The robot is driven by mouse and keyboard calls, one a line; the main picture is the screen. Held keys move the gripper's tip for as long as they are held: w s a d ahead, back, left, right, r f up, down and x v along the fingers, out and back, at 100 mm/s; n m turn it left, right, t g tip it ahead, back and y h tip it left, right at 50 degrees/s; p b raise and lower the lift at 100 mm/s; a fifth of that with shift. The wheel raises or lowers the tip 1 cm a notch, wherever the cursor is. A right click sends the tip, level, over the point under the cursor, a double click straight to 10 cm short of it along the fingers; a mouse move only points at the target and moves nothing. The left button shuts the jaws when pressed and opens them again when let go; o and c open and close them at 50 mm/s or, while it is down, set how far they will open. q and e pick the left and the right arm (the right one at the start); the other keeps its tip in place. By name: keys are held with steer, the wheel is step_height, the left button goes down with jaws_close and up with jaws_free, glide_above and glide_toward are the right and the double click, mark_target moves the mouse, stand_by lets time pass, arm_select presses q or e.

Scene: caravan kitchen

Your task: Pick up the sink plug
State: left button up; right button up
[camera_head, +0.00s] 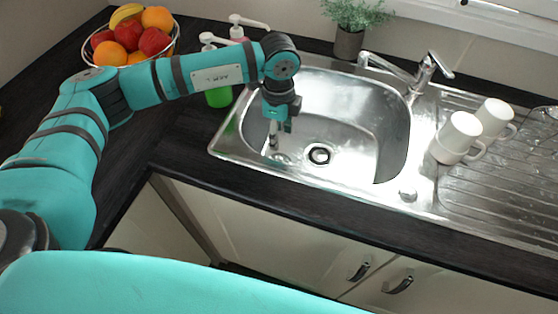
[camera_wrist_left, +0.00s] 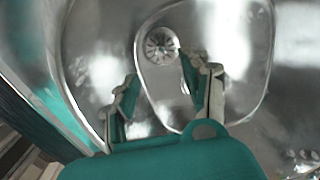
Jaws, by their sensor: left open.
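The steel sink basin (camera_head: 350,104) has a round drain (camera_head: 319,154) with a dark ring around a bright centre. The drain also shows in the left wrist view (camera_wrist_left: 161,45), beyond my fingertips. A small round metal piece (camera_head: 407,194) sits on the sink's front right rim; it may be the sink plug, but I cannot be sure. My left gripper (camera_head: 278,148) points down into the left part of the basin, left of the drain. Its fingers (camera_wrist_left: 160,82) are apart with nothing visible between them. My right gripper is not in view.
A tap (camera_head: 420,75) stands behind the sink. Two white mugs (camera_head: 459,136) are on the drainer at right. A green bottle (camera_head: 219,96) and pump bottles stand left of the sink. A fruit bowl (camera_head: 130,40) is at the back left, a potted plant (camera_head: 349,42) behind the basin.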

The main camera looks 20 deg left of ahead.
mark_target(279, 158)
arm_select(q)
step_height(279, 158, down, 10)
steer(key=shift+w+f+p, duration=0.1)
steer(key=shift+f+p, duration=0.15)
steer(key=shift+p, duration=0.15)
steer(key=shift+c, duration=0.4)
jaws_close()
